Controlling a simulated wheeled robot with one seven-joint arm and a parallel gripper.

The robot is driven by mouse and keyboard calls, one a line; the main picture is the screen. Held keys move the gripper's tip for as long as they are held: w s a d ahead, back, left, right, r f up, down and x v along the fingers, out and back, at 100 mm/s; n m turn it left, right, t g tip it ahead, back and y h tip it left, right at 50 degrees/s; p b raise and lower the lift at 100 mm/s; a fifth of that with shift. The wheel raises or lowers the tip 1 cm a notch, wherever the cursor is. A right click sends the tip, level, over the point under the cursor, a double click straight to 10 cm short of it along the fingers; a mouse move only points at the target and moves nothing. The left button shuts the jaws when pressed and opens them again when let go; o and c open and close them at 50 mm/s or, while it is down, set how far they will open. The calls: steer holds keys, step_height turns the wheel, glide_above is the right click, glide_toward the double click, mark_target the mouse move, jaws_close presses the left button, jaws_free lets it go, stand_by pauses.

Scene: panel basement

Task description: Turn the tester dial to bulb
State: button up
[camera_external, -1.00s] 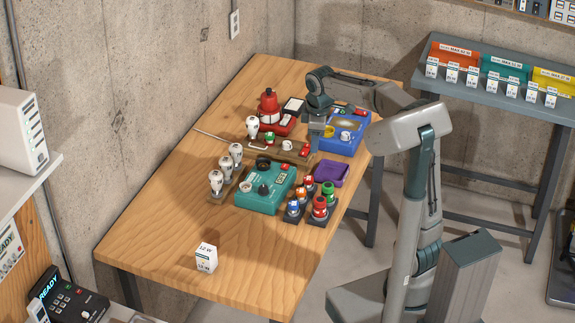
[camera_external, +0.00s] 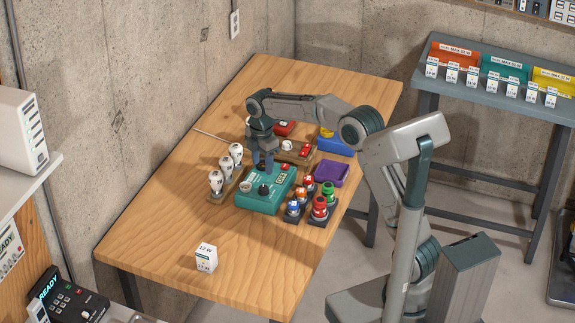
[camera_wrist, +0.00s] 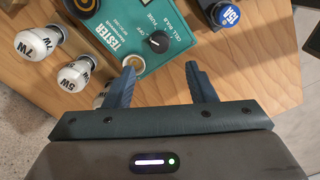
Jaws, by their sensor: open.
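The teal tester (camera_external: 250,200) lies on the wooden table, and its black dial (camera_external: 264,189) is on top. In the wrist view the tester (camera_wrist: 185,32) shows the round dial (camera_wrist: 159,42) with a small white mark. The words fuse, cell and bulb are printed beside the dial; I cannot tell surely which one the mark points at. My gripper (camera_external: 264,164) is above the tester's far part, pointing down. In the wrist view my gripper (camera_wrist: 160,69) is open and empty, with the dial just beyond the fingertips, apart from them.
White bulbs (camera_external: 226,170) stand left of the tester. Several coloured capped pieces (camera_external: 319,207) and a purple tray (camera_external: 332,174) are to its right. A wooden board (camera_external: 296,156) and a blue tray (camera_external: 335,146) lie behind. A white labelled box (camera_external: 206,257) stands in front; the table's front is otherwise clear.

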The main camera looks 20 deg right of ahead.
mark_target(263, 188)
step_height(263, 188, down, 9)
steer(key=shift+r+p, duration=0.1)
steer(key=shift+p, duration=0.25)
steer(key=c, duration=1)
